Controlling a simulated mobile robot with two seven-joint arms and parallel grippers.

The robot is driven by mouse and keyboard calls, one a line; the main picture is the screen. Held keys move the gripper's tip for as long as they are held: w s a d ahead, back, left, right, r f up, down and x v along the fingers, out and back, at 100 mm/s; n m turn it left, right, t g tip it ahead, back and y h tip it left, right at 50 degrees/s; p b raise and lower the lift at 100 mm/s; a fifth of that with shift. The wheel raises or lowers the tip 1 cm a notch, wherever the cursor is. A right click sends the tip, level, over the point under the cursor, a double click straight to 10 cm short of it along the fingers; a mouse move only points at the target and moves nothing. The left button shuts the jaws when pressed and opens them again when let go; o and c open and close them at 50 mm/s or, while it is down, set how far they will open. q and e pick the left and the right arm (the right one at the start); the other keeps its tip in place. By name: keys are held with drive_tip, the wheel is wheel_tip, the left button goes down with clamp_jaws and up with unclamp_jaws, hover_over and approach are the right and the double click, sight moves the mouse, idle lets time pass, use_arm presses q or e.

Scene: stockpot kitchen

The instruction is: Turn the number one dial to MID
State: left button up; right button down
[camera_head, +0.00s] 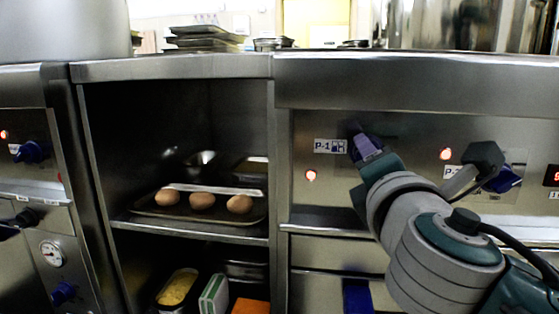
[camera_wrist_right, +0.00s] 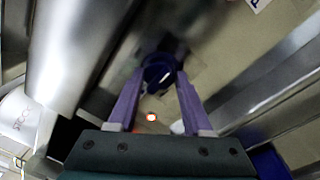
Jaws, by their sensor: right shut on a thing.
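The number one dial is a dark blue knob on the steel panel, beside the P-1 label (camera_head: 330,146). In the head view it is mostly hidden behind my right gripper (camera_head: 366,146). The right wrist view shows the dial (camera_wrist_right: 158,74) between the tips of the two purple fingers. My right gripper (camera_wrist_right: 159,82) is shut on the dial. I cannot read the dial's setting. A red light (camera_head: 311,175) glows below the label and also shows in the right wrist view (camera_wrist_right: 151,117). My left gripper is not in view.
A second blue dial (camera_head: 503,179) by the P-2 label sits to the right, partly behind my arm. An open shelf left of the panel holds a tray (camera_head: 150,210) with several brown round items. A yellow-filled container (camera_head: 178,287) stands below. The steel counter edge (camera_head: 400,82) overhangs the panel.

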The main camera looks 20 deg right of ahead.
drive_tip(key=shift+w+a+f+m+g+h+b, duration=0.15)
drive_tip(key=shift+m+h+b, duration=0.2)
drive_tip(key=shift+m+b, duration=2.5)
drive_tip(key=shift+s+d+r+m+g+h+b, duration=0.15)
drive_tip(key=shift+m+h+b, duration=0.4)
drive_tip(key=shift+m, duration=4.4)
drive_tip(key=shift+w+a, duration=0.1)
drive_tip(key=shift+c, duration=1.6)
unclamp_jaws()
